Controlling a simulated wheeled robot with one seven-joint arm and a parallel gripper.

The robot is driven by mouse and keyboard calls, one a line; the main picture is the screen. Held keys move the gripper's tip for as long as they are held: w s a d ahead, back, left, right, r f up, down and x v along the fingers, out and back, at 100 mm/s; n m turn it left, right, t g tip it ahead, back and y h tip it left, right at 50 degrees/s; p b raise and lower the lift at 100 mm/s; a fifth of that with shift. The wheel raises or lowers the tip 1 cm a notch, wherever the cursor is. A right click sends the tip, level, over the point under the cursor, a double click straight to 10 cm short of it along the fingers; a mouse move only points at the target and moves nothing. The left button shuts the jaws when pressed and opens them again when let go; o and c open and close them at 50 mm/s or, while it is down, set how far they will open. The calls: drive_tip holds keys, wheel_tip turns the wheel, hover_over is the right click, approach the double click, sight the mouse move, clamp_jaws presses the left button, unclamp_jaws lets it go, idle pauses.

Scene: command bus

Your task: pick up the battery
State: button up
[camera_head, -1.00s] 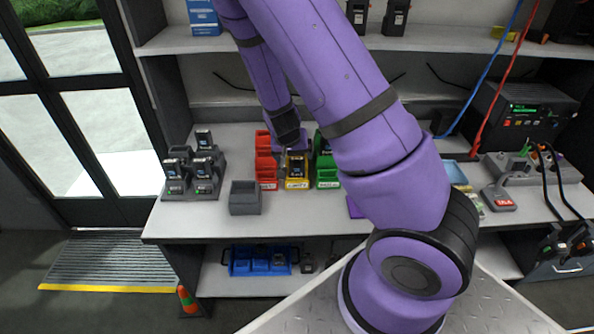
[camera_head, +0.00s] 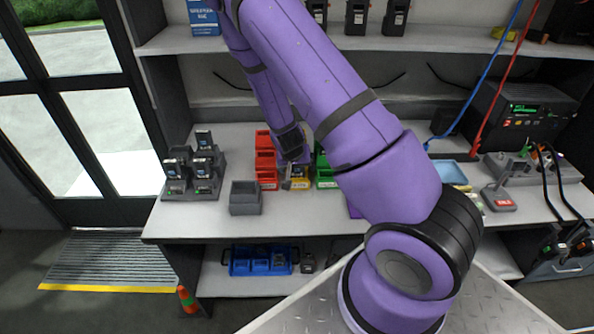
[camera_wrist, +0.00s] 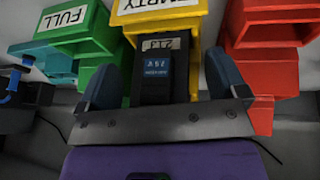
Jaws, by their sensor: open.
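A dark battery with a blue label (camera_wrist: 158,68) stands in the yellow bin marked EMPTY (camera_wrist: 178,22) in the wrist view. My gripper (camera_wrist: 161,66) is open, with one finger on each side of the battery and gaps left between. In the head view, my gripper (camera_head: 295,172) is at the yellow bin (camera_head: 299,184) on the bench. The wrist hides most of that bin's contents there.
Red bins (camera_head: 266,172) and green bins (camera_head: 324,178) flank the yellow one closely. A grey open box (camera_head: 245,198) and a charger rack with several batteries (camera_head: 193,174) stand to the left. A shelf (camera_head: 270,42) runs above.

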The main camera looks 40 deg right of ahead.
drive_tip(key=shift+c, duration=0.5)
drive_tip(key=c, duration=1)
drive_tip(key=shift+c, duration=0.2)
drive_tip(key=shift+r, duration=0.15)
drive_tip(key=shift+r, duration=4.9)
drive_tip(key=shift+c, duration=0.6)
